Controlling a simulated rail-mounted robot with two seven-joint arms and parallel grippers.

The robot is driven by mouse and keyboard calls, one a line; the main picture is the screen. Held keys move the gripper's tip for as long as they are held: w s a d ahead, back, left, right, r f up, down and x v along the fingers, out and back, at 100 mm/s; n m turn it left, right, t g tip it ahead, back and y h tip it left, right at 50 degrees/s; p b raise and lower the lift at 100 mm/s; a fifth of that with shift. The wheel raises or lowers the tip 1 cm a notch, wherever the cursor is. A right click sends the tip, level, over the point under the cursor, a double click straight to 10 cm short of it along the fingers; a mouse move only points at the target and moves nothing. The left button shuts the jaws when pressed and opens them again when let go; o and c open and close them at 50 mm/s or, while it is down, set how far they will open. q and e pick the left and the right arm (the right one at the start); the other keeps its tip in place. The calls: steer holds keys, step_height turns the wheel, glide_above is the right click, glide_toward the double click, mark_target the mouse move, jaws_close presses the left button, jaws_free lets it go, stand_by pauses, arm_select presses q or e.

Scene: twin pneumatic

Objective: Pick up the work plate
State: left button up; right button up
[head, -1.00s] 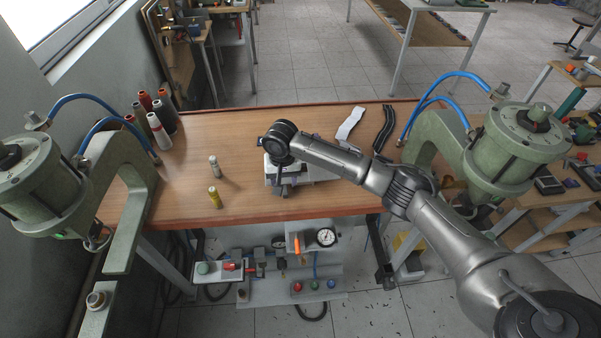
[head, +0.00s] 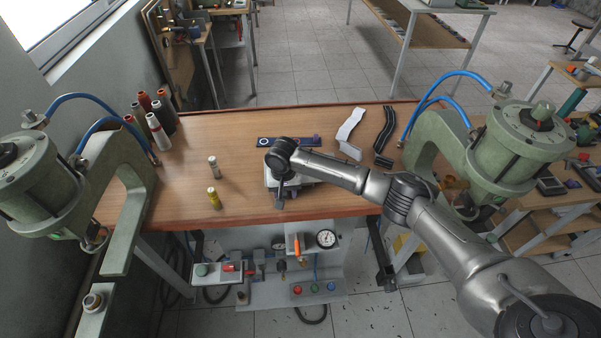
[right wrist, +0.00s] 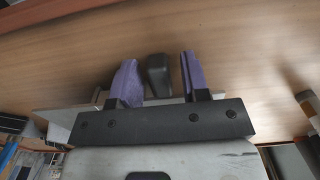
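A light grey plate-like block (head: 305,181), which may be the work plate, lies near the front edge of the wooden bench, partly hidden by my right arm. My right gripper (head: 281,196) is over its left part in the head view. In the right wrist view my right gripper (right wrist: 156,80) has its two purple fingers apart. A small dark block (right wrist: 158,75) shows in the gap between them, with space on both sides. The grey plate's edge (right wrist: 60,116) shows behind the gripper body. I cannot tell whether the fingers touch anything. My left gripper is not in view.
Green pneumatic presses stand at left (head: 125,165) and right (head: 500,150). Several thread spools (head: 158,130), two small cylinders, a dark strip with a white ring (head: 290,141), a white strip (head: 350,130) and a black strip (head: 384,137) are on the bench (head: 235,185).

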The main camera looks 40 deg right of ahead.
jaws_close()
steer(key=shift+r, duration=0.1)
